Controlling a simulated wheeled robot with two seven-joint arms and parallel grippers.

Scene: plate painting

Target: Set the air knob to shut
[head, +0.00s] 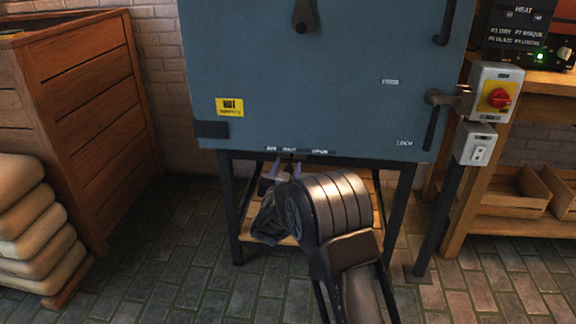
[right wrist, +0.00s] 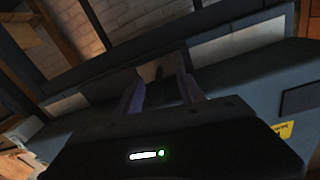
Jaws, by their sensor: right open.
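The blue kiln (head: 330,90) stands on dark legs, with a small white air label strip (head: 318,151) along its lower front edge. My right gripper (head: 285,168) is just below that strip, under the kiln's front edge, with its fingers pointing up and apart. In the right wrist view, my right gripper (right wrist: 160,88) has its two fingers on either side of a pale plate (right wrist: 150,70) with a small dark upright part, probably the air knob. I cannot tell whether the fingers touch it. The knob's setting is not readable. My left gripper is not in view.
A yellow hot-warning label (head: 230,106) is on the kiln. A red switch on a grey box (head: 497,98) stands at the right, by a wooden bench (head: 520,205). A wooden crate (head: 80,110) and stacked sacks (head: 35,225) are at the left. Kiln legs flank my right arm.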

